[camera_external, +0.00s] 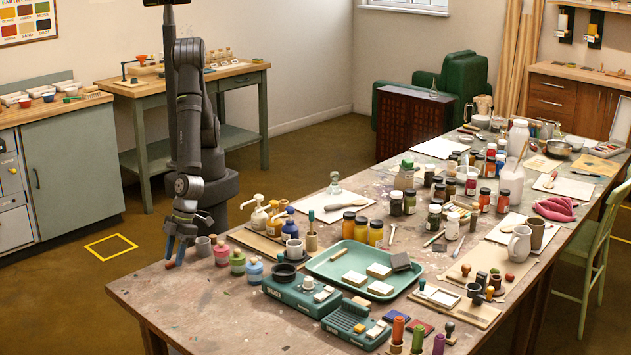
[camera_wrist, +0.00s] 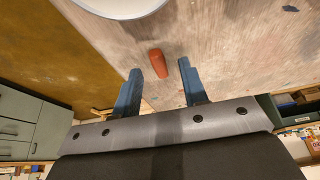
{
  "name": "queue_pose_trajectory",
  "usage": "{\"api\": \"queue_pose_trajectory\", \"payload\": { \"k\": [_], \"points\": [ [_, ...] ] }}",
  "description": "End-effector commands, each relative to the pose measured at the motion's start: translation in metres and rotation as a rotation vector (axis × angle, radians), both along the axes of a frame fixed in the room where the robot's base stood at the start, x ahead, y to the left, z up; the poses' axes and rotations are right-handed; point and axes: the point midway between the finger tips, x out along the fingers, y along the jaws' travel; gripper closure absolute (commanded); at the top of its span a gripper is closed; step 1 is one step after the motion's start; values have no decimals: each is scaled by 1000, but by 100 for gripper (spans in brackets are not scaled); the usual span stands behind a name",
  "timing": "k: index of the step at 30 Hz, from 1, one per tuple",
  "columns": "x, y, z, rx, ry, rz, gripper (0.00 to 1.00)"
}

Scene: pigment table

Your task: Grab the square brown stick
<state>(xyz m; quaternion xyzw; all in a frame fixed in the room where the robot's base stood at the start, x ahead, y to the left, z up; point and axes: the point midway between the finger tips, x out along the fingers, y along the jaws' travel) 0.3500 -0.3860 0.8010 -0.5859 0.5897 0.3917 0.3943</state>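A short reddish-brown stick (camera_wrist: 158,63) shows in the wrist view on the worn tabletop, ahead of my gripper and roughly in line with the gap between the fingertips. Its end looks somewhat rounded; whether it is square in section I cannot tell. My gripper (camera_wrist: 160,67) is open, with its two blue-grey fingers apart and bare surface visible on both sides of the stick. Neither finger appears to touch it. In the external view my gripper (camera_external: 178,247) points down at the table's near left corner, and a small reddish piece (camera_external: 171,265) shows by the fingertips.
A pale round rim (camera_wrist: 115,5) cuts the top of the wrist view. The table's front left (camera_external: 190,300) is clear.

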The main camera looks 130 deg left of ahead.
Motion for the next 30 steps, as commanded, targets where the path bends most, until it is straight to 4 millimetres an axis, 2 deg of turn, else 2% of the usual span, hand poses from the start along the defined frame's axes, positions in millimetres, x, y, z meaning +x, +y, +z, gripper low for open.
{"api": "queue_pose_trajectory", "payload": {
  "k": [3, 10, 11, 15, 16, 30],
  "points": [
    [0, -3, -6, 0, 1, -1, 60],
    [0, -3, -7, 0, 0, -1, 60],
    [0, -3, -7, 0, 0, -1, 64],
    [0, -3, -7, 0, 0, -1, 92],
    [0, -3, -7, 0, 0, 0, 95],
    [0, -3, -1, -1, -1, 0, 95]
  ]
}}
